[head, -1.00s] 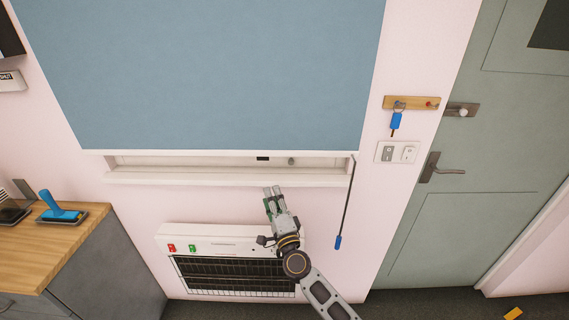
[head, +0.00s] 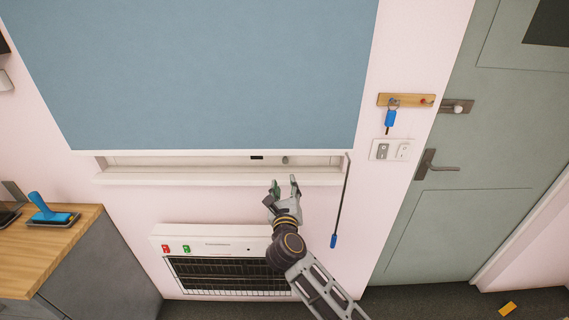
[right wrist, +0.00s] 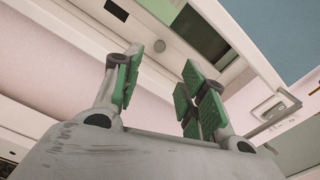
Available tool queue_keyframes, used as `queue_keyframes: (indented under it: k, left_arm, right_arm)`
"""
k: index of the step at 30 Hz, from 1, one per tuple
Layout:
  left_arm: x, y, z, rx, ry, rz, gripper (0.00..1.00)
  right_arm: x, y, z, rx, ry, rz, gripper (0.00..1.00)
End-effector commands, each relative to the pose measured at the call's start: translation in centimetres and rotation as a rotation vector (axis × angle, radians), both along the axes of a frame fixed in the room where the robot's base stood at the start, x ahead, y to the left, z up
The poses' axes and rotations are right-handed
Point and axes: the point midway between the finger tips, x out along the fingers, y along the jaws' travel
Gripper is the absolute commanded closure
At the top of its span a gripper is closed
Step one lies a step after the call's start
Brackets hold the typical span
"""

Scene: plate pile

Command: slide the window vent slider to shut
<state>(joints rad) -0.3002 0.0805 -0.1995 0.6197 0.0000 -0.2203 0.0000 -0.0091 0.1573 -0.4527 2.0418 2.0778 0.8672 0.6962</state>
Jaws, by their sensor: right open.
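The window vent strip (head: 215,160) runs in the white frame under the blue blind. It has a small dark slot (head: 257,157) and, right of it, a small round grey knob (head: 285,160), which looks like the slider. In the right wrist view the knob (right wrist: 160,46) shows between and beyond the fingers, with the dark slot (right wrist: 116,10) at upper left. My right gripper (head: 285,182) is open and empty, just below the sill and under the knob, apart from it. Its green-padded fingers (right wrist: 163,65) point toward the strip. My left gripper is out of view.
The white sill (head: 220,179) juts out below the strip. A heater (head: 215,245) hangs beneath. The blind's blue-tipped wand (head: 334,240) hangs close to the right of my gripper. A wooden-topped cabinet (head: 80,240) stands at left, a grey-green door (head: 440,215) at right.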

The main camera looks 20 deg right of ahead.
Motion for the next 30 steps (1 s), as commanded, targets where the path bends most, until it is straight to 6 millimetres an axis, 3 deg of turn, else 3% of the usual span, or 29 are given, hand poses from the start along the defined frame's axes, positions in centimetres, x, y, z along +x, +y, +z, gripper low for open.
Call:
queue_keyframes:
  k: [19, 30]
  left_arm:
    - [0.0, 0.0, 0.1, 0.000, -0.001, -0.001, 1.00]
    - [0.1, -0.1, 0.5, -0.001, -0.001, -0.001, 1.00]
  right_arm:
    - [0.3, -0.1, 0.1, 0.036, -0.013, 0.000, 0.58]
    - [2.8, -0.8, 0.2, 0.035, -0.014, -0.001, 0.58]
